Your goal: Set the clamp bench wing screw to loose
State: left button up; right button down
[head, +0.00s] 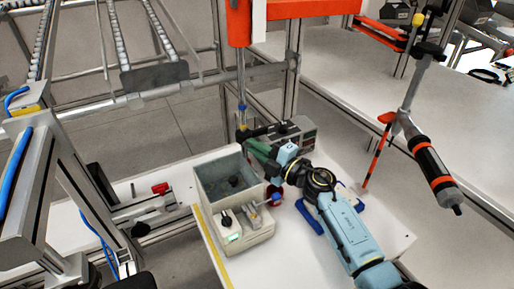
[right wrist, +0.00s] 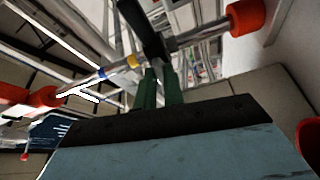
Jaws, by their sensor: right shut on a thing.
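My right gripper (head: 250,142) has green fingers and is at the foot of an upright metal rod (head: 242,88). It is shut on a black, wing-shaped piece (right wrist: 152,38), which I take to be the wing screw. In the right wrist view the green fingers (right wrist: 158,85) reach up to this piece, beside the rod with its yellow and blue bands. The fingers partly hide the piece, and its exact turn is hard to read. My left gripper is not in view.
A grey open-topped box (head: 228,183) with a control panel stands just left of my right gripper. A grey device (head: 290,135) stands behind it. A black and orange tool (head: 432,165) hangs at the right. The white table (head: 385,232) has free room at the right.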

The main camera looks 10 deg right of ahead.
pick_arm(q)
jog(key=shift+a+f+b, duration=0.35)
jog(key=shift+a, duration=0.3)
pick_arm(e)
jog(key=m+t, duration=0.2)
jog(key=m, duration=0.3)
jog(key=shift+a+f, duration=0.1)
jog(key=shift+f, duration=0.05)
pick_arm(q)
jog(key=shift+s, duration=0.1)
pick_arm(e)
jog(key=c, duration=1.5)
grip_release()
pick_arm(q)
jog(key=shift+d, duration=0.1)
